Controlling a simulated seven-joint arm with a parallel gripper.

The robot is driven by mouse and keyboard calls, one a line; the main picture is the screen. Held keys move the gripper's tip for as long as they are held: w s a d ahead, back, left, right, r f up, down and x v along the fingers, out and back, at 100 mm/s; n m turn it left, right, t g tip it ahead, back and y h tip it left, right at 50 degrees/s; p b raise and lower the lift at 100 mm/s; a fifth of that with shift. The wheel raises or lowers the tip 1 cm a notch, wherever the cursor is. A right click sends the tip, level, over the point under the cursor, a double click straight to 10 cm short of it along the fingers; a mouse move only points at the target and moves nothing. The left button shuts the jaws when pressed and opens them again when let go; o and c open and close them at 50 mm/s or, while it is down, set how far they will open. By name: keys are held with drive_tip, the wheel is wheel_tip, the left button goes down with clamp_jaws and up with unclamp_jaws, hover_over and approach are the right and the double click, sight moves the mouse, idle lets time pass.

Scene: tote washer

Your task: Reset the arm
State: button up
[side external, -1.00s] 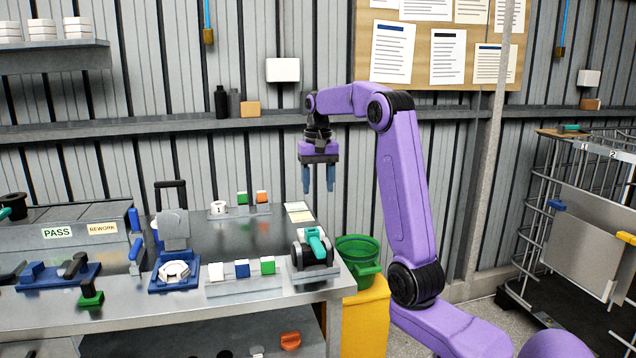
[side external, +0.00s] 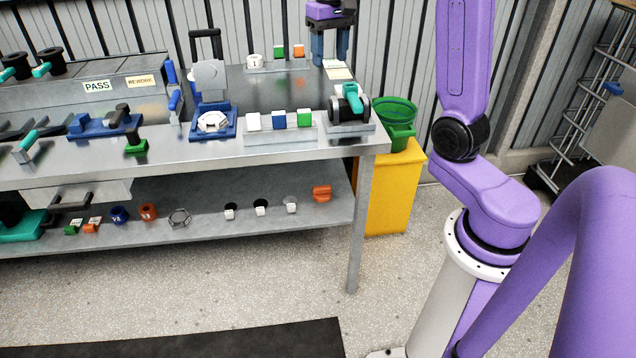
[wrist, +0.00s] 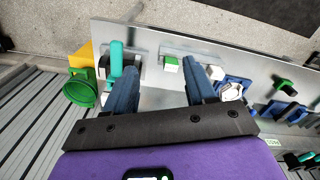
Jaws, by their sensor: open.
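My gripper (side external: 331,46) is open and empty, fingers pointing down, above the back right part of the metal bench (side external: 270,90). It hangs near a pale card (side external: 338,72) lying on the bench. In the wrist view my gripper (wrist: 163,72) shows its two blue fingers apart with nothing between them. The upper part of my arm is outside the side view.
A fixture with a teal handle (side external: 352,98) stands at the bench's right end. Colored blocks (side external: 279,120) stand in a row left of it. A green bin (side external: 393,117) and yellow cabinet (side external: 400,185) stand right of the bench. A blue fixture (side external: 212,124) holds a white ring.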

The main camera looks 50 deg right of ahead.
drive_tip(key=s+a+f+n, duration=0.4)
drive_tip(key=s+a+n, duration=0.6)
drive_tip(key=a, duration=0.6)
drive_tip(key=s+a+f+n, duration=0.1)
drive_tip(key=s+f+n, duration=0.1)
drive_tip(key=s, duration=0.7)
drive_tip(key=s+a+f+n, duration=0.1)
drive_tip(key=s+f+n, duration=0.2)
drive_tip(key=s, duration=0.6)
drive_tip(key=shift+s+a+f+n, duration=0.15)
drive_tip(key=shift+a+f+n, duration=0.2)
drive_tip(key=shift+n, duration=0.75)
drive_tip(key=shift+r, duration=0.1)
